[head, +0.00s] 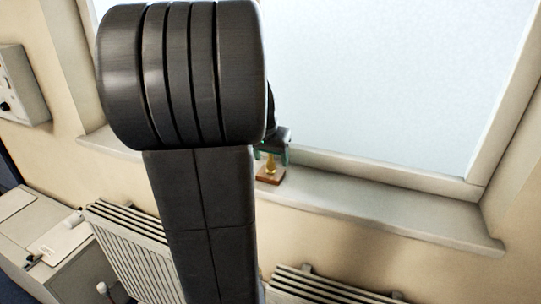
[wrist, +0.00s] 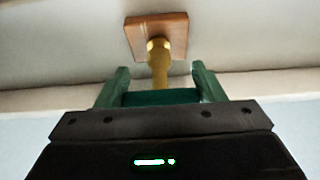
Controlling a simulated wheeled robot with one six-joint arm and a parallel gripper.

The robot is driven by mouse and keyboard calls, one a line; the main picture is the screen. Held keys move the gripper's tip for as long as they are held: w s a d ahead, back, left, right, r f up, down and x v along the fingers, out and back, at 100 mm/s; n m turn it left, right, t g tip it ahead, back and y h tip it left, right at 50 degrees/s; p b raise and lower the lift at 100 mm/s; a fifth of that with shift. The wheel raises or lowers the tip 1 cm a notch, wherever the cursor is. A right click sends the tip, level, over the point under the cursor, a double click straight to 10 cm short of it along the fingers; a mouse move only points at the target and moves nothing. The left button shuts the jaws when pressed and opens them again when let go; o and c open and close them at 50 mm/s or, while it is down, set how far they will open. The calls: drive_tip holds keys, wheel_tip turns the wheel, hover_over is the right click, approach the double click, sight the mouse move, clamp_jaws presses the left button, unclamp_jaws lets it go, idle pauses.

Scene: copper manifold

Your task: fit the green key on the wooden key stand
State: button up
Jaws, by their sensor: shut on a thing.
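The wooden key stand (head: 269,178) is a small brown block on the windowsill, with a yellow, brass-like post (head: 271,165) on it. In the wrist view its square base (wrist: 174,27) is at the top and the post (wrist: 158,63) points towards me. My gripper (head: 273,157) has two green fingers and is just above the stand, one finger either side of the post. The green key (wrist: 160,97) shows as a dark green bar between the fingers, shut in them, right by the post's near end. Whether key and post touch is unclear. The key is not distinct in the head view.
The pale windowsill (head: 370,204) runs under a large frosted window (head: 400,80), with free room right of the stand. Ribbed radiators (head: 130,240) are below it. A bench (head: 35,225) is at lower left, and a grey wall box (head: 20,85) at upper left. My own arm blocks the centre-left.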

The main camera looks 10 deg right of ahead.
drive_tip(key=shift+f+b, duration=0.35)
drive_tip(key=shift+f, duration=0.1)
drive_tip(key=o, duration=1)
drive_tip(key=v, duration=1.3)
drive_tip(key=shift+s+a+r+b, duration=0.1)
drive_tip(key=shift+s+r+b, duration=0.1)
drive_tip(key=shift+r+b, duration=0.2)
drive_tip(key=shift+f, duration=0.1)
drive_tip(key=p+x, duration=0.1)
drive_tip(key=x, duration=1.2)
drive_tip(key=shift+w+f, duration=0.2)
drive_tip(key=shift+f, duration=0.05)
drive_tip(key=shift+r, duration=0.1)
